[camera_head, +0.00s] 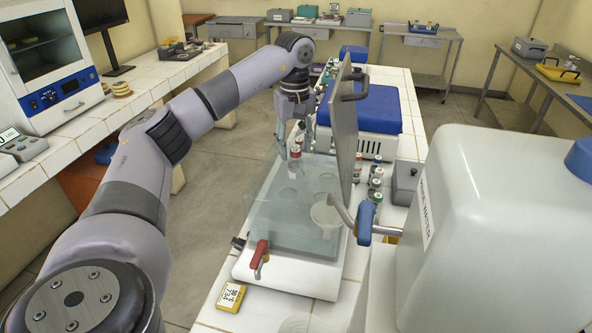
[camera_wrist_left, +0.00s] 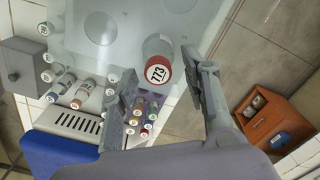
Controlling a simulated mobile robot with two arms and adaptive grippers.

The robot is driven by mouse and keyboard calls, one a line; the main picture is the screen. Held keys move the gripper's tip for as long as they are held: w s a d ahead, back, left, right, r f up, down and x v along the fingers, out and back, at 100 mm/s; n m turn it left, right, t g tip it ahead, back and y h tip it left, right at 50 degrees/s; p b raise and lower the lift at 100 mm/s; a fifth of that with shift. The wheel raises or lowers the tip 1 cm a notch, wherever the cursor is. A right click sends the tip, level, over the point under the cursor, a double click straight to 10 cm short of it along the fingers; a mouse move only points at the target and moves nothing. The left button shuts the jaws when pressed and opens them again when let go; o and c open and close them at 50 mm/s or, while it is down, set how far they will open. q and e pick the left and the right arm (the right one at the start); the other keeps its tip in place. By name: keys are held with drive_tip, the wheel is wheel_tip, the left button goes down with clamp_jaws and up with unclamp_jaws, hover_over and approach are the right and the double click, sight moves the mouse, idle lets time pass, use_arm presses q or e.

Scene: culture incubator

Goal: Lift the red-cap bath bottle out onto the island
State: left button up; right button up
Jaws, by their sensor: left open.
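The red-cap bottle (camera_head: 295,169) stands upright in the far part of the clear-walled water bath (camera_head: 262,215), whose grey lid (camera_head: 343,130) is raised. In the left wrist view its round red-rimmed cap (camera_wrist_left: 158,71) reads 773. My left gripper (camera_head: 294,142) is open just above and around the level of the cap. In the left wrist view its fingers (camera_wrist_left: 168,92) are apart, with the cap near the gap between them; I cannot tell whether they touch it. My right gripper is out of view.
The white-tiled island (camera_head: 320,313) carries the bath, a yellow timer (camera_head: 231,296), small vials (camera_head: 376,180), a grey box (camera_head: 405,183) and a blue-lidded cooler (camera_head: 372,108). A large water carboy (camera_head: 480,230) fills the near right. A red-handled tap (camera_head: 260,252) projects in front.

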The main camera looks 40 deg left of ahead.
sight(296, 163)
use_arm(q)
drive_tip(key=shift+s+f, duration=0.1)
drive_tip(key=shift+f, duration=0.35)
drive_tip(key=f+p, duration=0.1)
drive_tip(key=f, duration=0.1)
drive_tip(key=f+p, duration=0.1)
drive_tip(key=shift+w+d+f, duration=0.1)
drive_tip(key=shift+w+f, duration=0.1)
drive_tip(key=shift+f, duration=0.65)
drive_tip(key=shift+c, duration=1.2)
drive_tip(key=c, duration=0.7)
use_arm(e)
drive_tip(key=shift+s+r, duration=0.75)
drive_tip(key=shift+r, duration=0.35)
